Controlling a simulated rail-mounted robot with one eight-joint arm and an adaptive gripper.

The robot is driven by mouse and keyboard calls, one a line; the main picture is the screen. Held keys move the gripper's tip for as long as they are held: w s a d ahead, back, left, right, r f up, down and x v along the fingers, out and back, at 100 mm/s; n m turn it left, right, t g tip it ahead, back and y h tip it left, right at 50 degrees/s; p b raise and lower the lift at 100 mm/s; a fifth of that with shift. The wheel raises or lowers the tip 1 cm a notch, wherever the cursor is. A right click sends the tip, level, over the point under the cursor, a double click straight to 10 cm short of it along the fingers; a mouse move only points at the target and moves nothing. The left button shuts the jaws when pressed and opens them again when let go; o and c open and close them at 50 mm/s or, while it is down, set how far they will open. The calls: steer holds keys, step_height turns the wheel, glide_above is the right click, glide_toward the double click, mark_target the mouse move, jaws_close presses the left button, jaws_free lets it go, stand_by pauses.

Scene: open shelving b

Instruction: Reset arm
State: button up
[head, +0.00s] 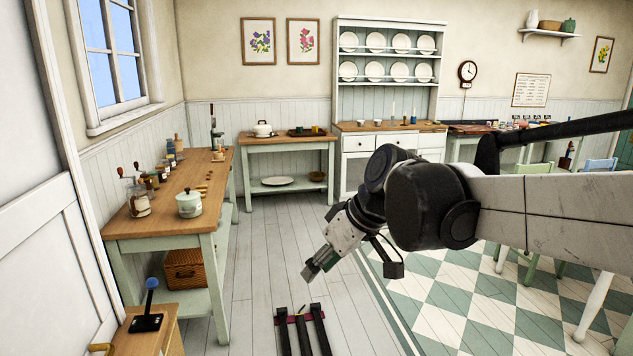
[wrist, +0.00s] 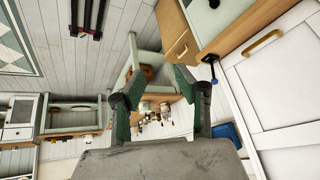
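My gripper (head: 312,270) hangs in mid-air over the plank floor in the head view, angled down and to the left at the end of my arm. It is clear of the long wooden table (head: 160,215) to its left. In the wrist view, the two green-padded fingers of my gripper (wrist: 161,78) stand apart with nothing held between them. That view is upside down, and the tables and jars show far beyond the fingers.
A wooden cabinet (head: 160,335) with a blue-knobbed lever (head: 149,310) stands at the lower left. A second table (head: 287,140) and a plate dresser (head: 388,125) line the back wall. Floor between the long table and the checkered rug (head: 450,300) is mostly clear.

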steer(key=s+d+f+m+t+h, duration=0.2)
steer(key=s+d+f+m, duration=0.1)
steer(key=s+d, duration=0.5)
steer(key=s+d+f+m+t+h, duration=0.2)
steer(key=s+d+m, duration=0.4)
steer(key=d, duration=0.5)
step_height(320, 180, down, 2)
steer(key=shift+s+d+f+m+h, duration=0.15)
steer(key=shift+s+m+h, duration=0.15)
steer(key=shift+s+h, duration=0.65)
